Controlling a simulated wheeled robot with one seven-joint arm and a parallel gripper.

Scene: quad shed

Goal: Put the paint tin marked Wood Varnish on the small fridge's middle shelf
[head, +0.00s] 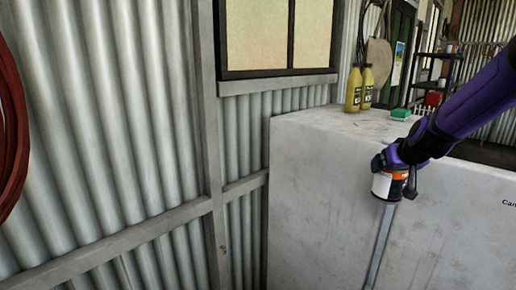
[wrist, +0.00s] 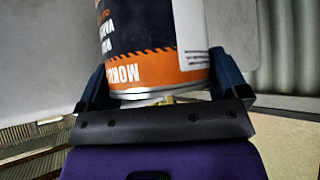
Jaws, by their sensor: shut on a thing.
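My gripper (head: 391,163) is shut on a paint tin (head: 386,188) and holds it in front of a pale, worn cabinet. In the wrist view the tin (wrist: 155,45) sits between both fingers, with a dark and orange label, a white panel and a metal rim. Its lettering is upside down and partly cut off, so I cannot read the full name. The pale cabinet (head: 320,190) may be the small fridge; a grey vertical strip (head: 379,245) runs down its front below the tin. No open door or inside shelf shows.
Two yellow-green bottles (head: 354,90) and a green and white block (head: 400,115) stand on the cabinet top. A corrugated metal wall (head: 100,120) with a window (head: 277,35) is on the left. A dark shelf rack (head: 440,75) stands behind at the right.

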